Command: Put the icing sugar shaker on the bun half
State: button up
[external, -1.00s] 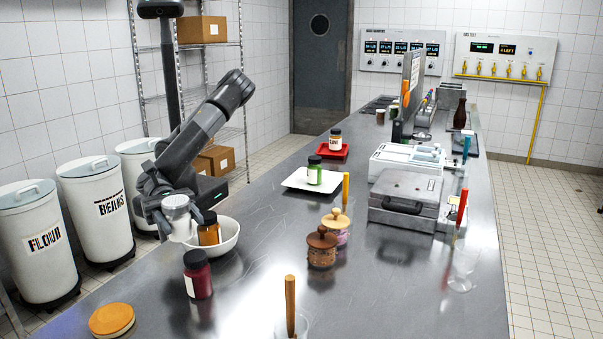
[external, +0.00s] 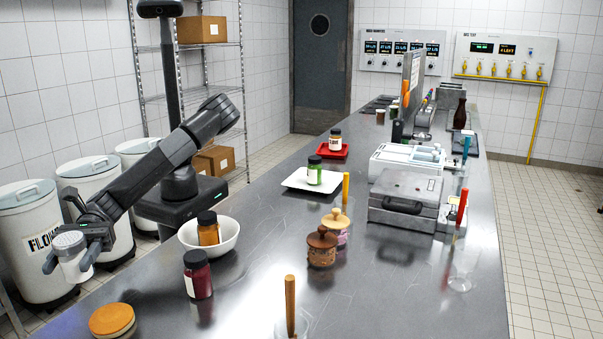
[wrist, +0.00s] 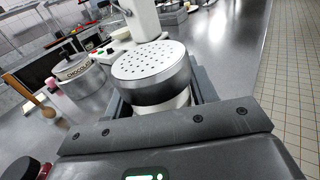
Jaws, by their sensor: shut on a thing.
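The icing sugar shaker (external: 78,269) has a white body and a grey metal lid. My gripper (external: 72,258) is shut around it and holds it upright or nearly so, off the left edge of the counter. In the wrist view the shaker's perforated lid (wrist: 150,66) shows close up between the jaws. The bun half (external: 112,321), a round golden-brown disc, lies on the counter at the front left. It is to the right of and nearer the camera than my gripper. I do not make it out in the wrist view.
A dark red jar (external: 198,276) stands right of the bun half. Behind it is a white bowl (external: 228,236) with an orange jar (external: 208,232). A wooden handle (external: 290,300) rises from a clear container. Bins (external: 36,255) stand on the floor behind my arm.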

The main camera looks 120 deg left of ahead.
jog(key=w+f, duration=0.2)
jog(key=w, duration=0.1)
jog(key=w+f, duration=0.1)
jog(key=w, duration=0.1)
jog(key=shift+w+a, duration=0.15)
jog(key=shift+a, duration=0.1)
jog(key=shift+f, duration=2.05)
jog(key=shift+f, duration=0.1)
jog(key=o, duration=1.2)
jog(key=shift+c, duration=0.2)
jog(key=v, duration=1.2)
